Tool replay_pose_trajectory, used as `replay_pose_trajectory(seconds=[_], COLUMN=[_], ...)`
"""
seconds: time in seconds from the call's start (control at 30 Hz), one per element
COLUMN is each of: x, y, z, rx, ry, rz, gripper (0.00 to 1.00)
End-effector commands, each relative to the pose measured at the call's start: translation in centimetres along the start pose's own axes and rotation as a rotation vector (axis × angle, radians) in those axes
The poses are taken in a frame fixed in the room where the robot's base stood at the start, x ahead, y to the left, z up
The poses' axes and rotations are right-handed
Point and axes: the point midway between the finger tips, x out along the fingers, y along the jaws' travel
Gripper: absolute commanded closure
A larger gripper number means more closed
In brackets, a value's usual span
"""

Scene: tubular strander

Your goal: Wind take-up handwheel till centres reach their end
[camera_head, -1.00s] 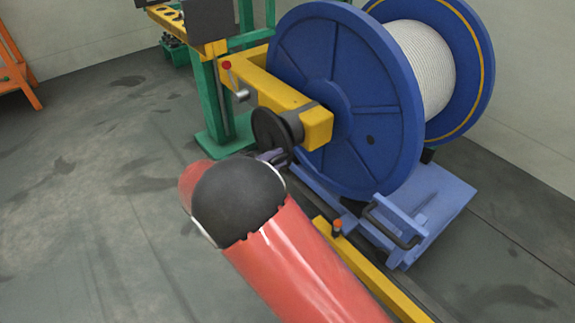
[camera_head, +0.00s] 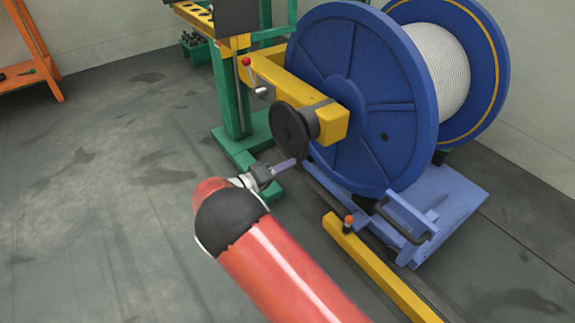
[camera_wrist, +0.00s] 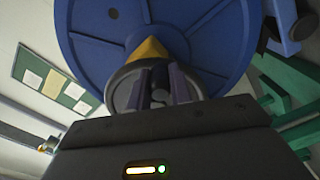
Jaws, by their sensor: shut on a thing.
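The take-up handwheel (camera_head: 290,130) is a dark round disc on the end of the yellow arm (camera_head: 285,88), in front of the big blue reel (camera_head: 362,95). My gripper (camera_head: 284,166) is at the lower rim of the handwheel. In the wrist view, my gripper's two fingers (camera_wrist: 160,88) are close together in front of the round wheel (camera_wrist: 122,88), shut on what appears to be its handle, which is mostly hidden between them. The reel holds pale cable (camera_head: 440,65). The centres inside the reel hub are hidden.
A red-knobbed lever (camera_head: 248,66) sits on the yellow arm above the handwheel. A blue trolley (camera_head: 440,215) with a dark handle stands under the reel. A yellow floor rail (camera_head: 375,265) runs right of my arm.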

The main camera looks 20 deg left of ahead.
Motion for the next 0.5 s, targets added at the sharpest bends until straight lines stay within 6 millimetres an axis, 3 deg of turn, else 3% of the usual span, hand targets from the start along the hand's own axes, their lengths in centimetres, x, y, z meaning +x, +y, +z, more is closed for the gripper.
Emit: replay_pose_trajectory(seconds=[0.5], x=[-0.1], y=[-3.6], z=[-2.3], rx=[0.490], ry=[0.003], rz=[-0.002], gripper=[1.00])
